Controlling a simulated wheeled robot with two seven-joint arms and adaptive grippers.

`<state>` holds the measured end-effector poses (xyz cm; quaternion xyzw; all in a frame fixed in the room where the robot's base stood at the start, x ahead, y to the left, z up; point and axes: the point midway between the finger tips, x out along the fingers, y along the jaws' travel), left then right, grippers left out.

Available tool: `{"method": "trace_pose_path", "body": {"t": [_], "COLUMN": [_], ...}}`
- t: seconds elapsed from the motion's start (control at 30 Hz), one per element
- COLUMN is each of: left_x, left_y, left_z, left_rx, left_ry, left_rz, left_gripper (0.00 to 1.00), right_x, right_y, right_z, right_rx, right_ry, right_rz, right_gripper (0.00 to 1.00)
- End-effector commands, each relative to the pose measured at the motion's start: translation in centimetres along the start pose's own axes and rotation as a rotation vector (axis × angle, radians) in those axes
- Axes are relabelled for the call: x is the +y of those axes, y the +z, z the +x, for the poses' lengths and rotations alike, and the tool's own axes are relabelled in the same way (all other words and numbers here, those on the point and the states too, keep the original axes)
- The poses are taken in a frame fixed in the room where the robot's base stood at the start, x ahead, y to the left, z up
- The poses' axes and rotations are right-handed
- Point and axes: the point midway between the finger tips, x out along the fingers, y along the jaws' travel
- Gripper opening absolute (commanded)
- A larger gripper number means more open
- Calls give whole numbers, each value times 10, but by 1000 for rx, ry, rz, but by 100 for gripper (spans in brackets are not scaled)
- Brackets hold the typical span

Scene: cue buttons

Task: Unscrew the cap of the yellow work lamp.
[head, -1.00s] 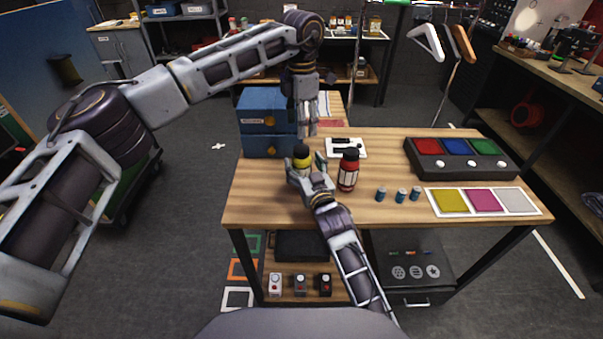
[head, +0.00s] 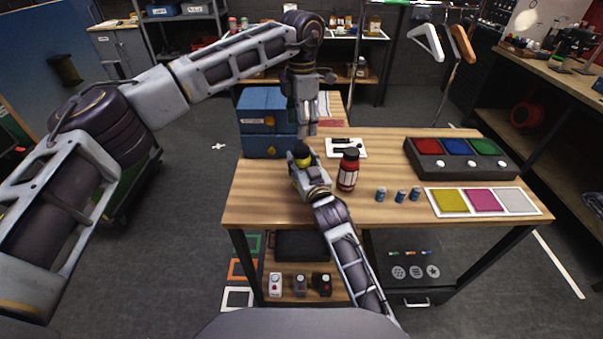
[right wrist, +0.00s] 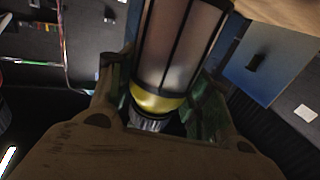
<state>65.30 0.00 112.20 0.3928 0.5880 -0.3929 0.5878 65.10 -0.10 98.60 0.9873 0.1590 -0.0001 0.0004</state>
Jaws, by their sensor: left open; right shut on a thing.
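The yellow work lamp (head: 303,158) stands at the left part of the wooden table, its dark cap (head: 301,147) on top. My right gripper (head: 305,168) is shut around the lamp from the front. In the right wrist view the lamp's caged clear body and yellow collar (right wrist: 158,102) sit between the green-padded fingers of my right gripper (right wrist: 160,108). My left gripper (head: 308,130) is open and empty, pointing down just above and behind the cap. The lower part of the lamp is hidden by my right gripper in the head view.
A similar red lamp (head: 348,170) stands close on the right. Blue drawers (head: 268,122) are behind left. A white tray (head: 346,149) lies behind. Small blue cylinders (head: 400,195), a colour-square mat (head: 482,202) and a button box (head: 460,158) occupy the right. The front left tabletop is clear.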

Motion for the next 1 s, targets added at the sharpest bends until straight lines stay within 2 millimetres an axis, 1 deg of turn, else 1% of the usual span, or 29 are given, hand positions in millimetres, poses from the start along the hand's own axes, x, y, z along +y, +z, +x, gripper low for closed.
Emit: {"method": "trace_pose_path", "body": {"t": [0.03, 0.2, 0.27, 0.3, 0.47, 0.63, 1.0], "left_x": [0, 0, 0, 0, -2, -7, -6], "left_y": [0, 0, 0, 0, 0, 5, 6], "left_z": [0, 0, 0, 0, 6, 10, 6], "left_rx": [0, 0, 0, 0, 4, -18, -25], "left_ry": [0, 0, 0, 0, -10, -33, -23], "left_rz": [0, 0, 0, 0, 1, 6, 278], "left_gripper": [59, 59, 59, 59, 59, 59, 59], "right_x": [0, 0, 0, 0, 0, 0, 0], "right_y": [0, 0, 0, 0, 0, 0, 0], "right_z": [0, 0, 0, 0, 0, 0, 0], "right_rx": [0, 0, 0, 0, 0, 0, -1], "right_ry": [0, 0, 0, 0, 0, 0, 0], "right_rz": [0, 0, 0, 0, 0, 0, 0], "right_gripper": [31, 9, 2, 0, 0, 0, 0]}}
